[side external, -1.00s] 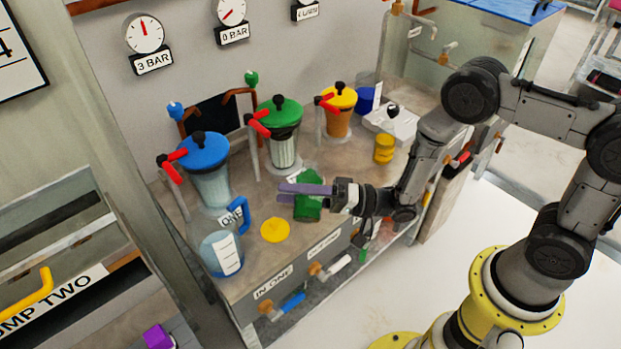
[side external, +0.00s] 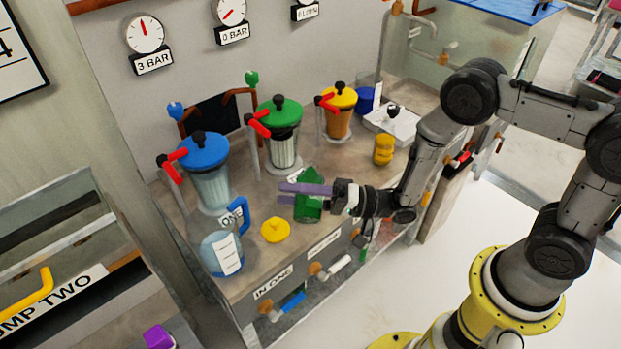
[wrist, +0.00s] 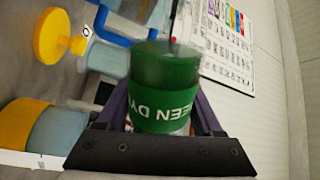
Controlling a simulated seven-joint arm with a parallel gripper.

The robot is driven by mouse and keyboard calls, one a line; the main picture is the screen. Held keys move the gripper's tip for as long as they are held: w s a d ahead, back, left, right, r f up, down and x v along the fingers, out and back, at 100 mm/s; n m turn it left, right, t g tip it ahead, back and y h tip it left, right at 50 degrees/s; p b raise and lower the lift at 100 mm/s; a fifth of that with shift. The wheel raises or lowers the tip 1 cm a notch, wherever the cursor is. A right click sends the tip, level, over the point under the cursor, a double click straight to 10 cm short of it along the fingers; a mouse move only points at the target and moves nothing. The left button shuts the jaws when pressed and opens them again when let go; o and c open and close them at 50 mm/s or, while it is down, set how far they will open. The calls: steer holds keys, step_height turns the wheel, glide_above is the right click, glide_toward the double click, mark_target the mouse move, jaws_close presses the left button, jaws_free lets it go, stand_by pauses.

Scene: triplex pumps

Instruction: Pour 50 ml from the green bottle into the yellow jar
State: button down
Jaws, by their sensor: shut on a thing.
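My gripper (side external: 305,192), with purple fingers, is shut on the green bottle (side external: 310,210) and holds it over the front of the bench. The bottle looks tilted in the side view; whether it touches the bench I cannot tell. In the wrist view the green bottle (wrist: 165,85) sits between the fingers, its label upside down. A squat yellow jar-like thing (side external: 384,150) stands at the right of the bench. A low yellow piece with a knob (side external: 275,230) lies left of the bottle. Which of these is the yellow jar is not clear. The liquid level cannot be read.
A clear jug with a blue handle (side external: 222,252) stands at the front left. Pumps with blue (side external: 203,150), green (side external: 281,112) and yellow (side external: 339,97) lids, with red handles, stand behind. A white tray (side external: 390,122) is at the back right.

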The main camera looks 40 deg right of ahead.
steer(key=shift+r+m+t, duration=0.3)
steer(key=shift+r+m, duration=0.35)
steer(key=shift+m, duration=0.55)
stand_by(2.3)
steer(key=n+g, duration=0.1)
steer(key=n, duration=0.4)
steer(key=n+g, duration=0.1)
steer(key=n, duration=0.4)
steer(key=a+f+n+g, duration=0.1)
steer(key=n, duration=0.4)
steer(key=shift+s, duration=0.4)
steer(key=shift+s+a+f+n, duration=0.15)
steer(key=shift+f+n, duration=0.55)
steer(key=shift+f, duration=0.95)
steer(key=shift+s+a+f+n, duration=0.1)
steer(key=shift+f+n, duration=0.6)
steer(key=shift+f, duration=0.95)
